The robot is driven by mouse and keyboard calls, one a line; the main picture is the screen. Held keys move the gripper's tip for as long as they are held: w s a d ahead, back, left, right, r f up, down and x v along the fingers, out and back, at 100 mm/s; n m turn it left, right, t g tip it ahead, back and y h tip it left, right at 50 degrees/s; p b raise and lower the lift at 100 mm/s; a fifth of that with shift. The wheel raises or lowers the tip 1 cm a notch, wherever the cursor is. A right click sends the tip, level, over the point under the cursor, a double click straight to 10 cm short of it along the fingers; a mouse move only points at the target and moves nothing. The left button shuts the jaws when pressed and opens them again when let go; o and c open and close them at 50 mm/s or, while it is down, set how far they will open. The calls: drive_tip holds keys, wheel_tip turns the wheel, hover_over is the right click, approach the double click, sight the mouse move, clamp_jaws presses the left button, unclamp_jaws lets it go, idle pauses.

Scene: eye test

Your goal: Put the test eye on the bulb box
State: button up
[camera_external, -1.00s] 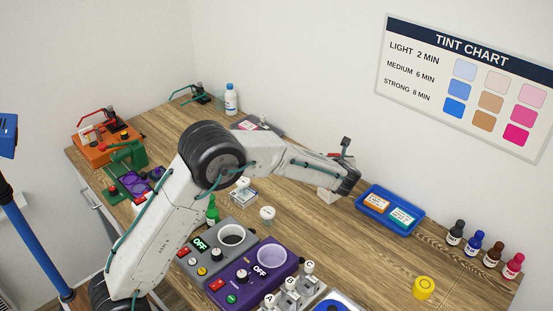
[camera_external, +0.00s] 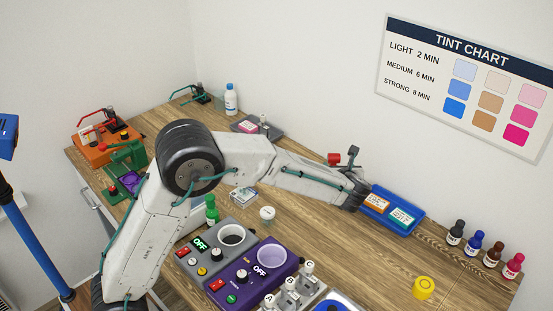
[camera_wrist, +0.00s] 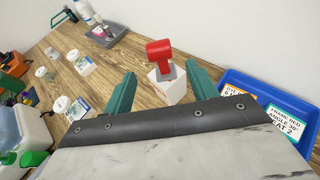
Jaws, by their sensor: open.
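A red rounded head on a short stem (camera_wrist: 158,50), which looks like the test eye, rises at a white block (camera_wrist: 170,88) in the wrist view. Its red head (camera_external: 334,158) also shows above my forearm in the external view. My gripper (camera_wrist: 157,90) is open, with one green finger on each side of the white block's near part. I cannot tell whether the fingers touch it. The block is hidden behind my arm in the external view.
A blue tray (camera_external: 416,224) with labelled cards lies right beside my gripper. Small bottles (camera_external: 473,245) stand farther right.

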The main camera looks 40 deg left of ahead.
drive_tip(key=s+a+r+n+g+h, duration=0.15)
drive_tip(key=s+a+n, duration=0.25)
drive_tip(key=s, duration=0.4)
drive_tip(key=s+a+r+n+g, duration=0.3)
drive_tip(key=s+a+n, duration=0.2)
drive_tip(key=s, duration=0.2)
drive_tip(key=s+a+r+n+g, duration=0.2)
drive_tip(key=s+a+n, duration=0.2)
drive_tip(key=s, duration=0.4)
drive_tip(key=s+d+f+n+g+h, duration=0.1)
drive_tip(key=s+n+h, duration=0.3)
drive_tip(key=s, duration=1)
drive_tip(key=s+d+f+n+g+h, duration=0.1)
drive_tip(key=s+d+f+n+h, duration=0.2)
drive_tip(key=s+n, duration=0.7)
drive_tip(key=s+f+h, duration=0.1)
drive_tip(key=s, duration=0.2)
drive_tip(key=shift+s, duration=0.4)
